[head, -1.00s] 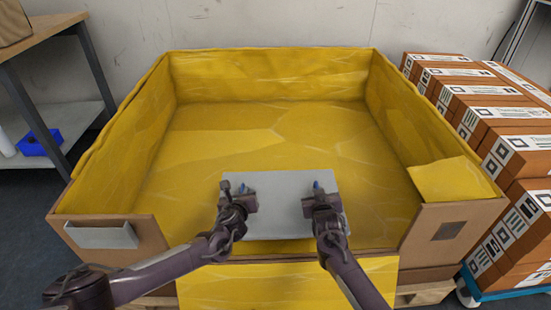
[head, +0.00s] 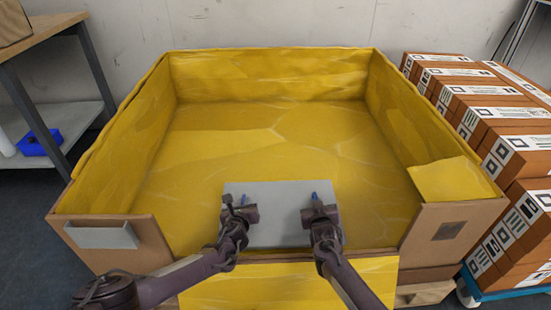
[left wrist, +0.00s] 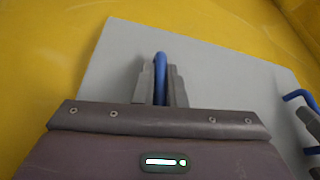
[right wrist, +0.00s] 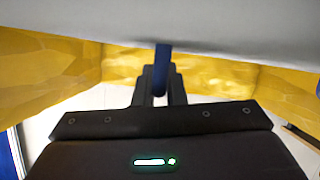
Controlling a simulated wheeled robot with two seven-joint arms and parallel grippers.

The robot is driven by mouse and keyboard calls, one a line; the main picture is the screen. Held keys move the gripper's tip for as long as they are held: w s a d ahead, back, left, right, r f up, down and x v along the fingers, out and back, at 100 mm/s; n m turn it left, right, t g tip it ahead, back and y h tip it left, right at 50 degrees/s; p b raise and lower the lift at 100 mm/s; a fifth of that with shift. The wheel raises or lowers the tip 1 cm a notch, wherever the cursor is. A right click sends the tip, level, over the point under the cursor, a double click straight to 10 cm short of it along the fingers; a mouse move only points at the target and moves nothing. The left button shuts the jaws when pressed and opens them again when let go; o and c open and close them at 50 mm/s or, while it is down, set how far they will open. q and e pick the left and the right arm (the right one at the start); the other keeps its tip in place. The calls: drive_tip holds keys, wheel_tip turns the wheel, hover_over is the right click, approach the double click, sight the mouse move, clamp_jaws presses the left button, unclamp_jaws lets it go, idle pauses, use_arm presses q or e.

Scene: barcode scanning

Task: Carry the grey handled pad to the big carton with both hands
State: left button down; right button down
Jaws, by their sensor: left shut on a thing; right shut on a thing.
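The grey pad (head: 278,208) is a flat rectangle with blue handles, seen over the front part of the big carton (head: 155,240), which is lined in yellow. My left gripper (head: 240,200) is shut on the pad's left blue handle (left wrist: 161,70). My right gripper (head: 318,200) is shut on the right blue handle (right wrist: 161,65). The pad's grey face fills the middle of the left wrist view (left wrist: 210,75). In the right wrist view the pad shows as a grey band across the top. I cannot tell how high the pad is above the carton floor.
The carton's low front opening has a yellow flap (head: 290,285) hanging over it. Brown boxes with white labels (head: 470,90) are stacked at the right. A shelf (head: 60,125) with a blue item (head: 40,142) stands at the left. The carton floor beyond the pad is clear.

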use_arm(q)
drive_tip(key=shift+a+f, duration=0.1)
drive_tip(key=shift+a, duration=0.05)
use_arm(e)
drive_tip(key=shift+d+f, duration=0.1)
use_arm(q)
drive_tip(key=c, duration=1.9)
unclamp_jaws()
drive_tip(key=shift+c, duration=0.2)
use_arm(e)
drive_tip(key=c, duration=1.9)
unclamp_jaws()
drive_tip(key=shift+c, duration=0.2)
use_arm(q)
drive_tip(key=o, duration=0.4)
use_arm(e)
drive_tip(key=o, duration=0.4)
use_arm(q)
drive_tip(key=shift+o, duration=0.2)
use_arm(e)
drive_tip(key=shift+o, duration=0.2)
use_arm(q)
drive_tip(key=shift+s, duration=0.15)
drive_tip(key=v, duration=1.1)
drive_tip(key=shift+s, duration=0.3)
use_arm(e)
wheel_tip(320, 180, up, 10)
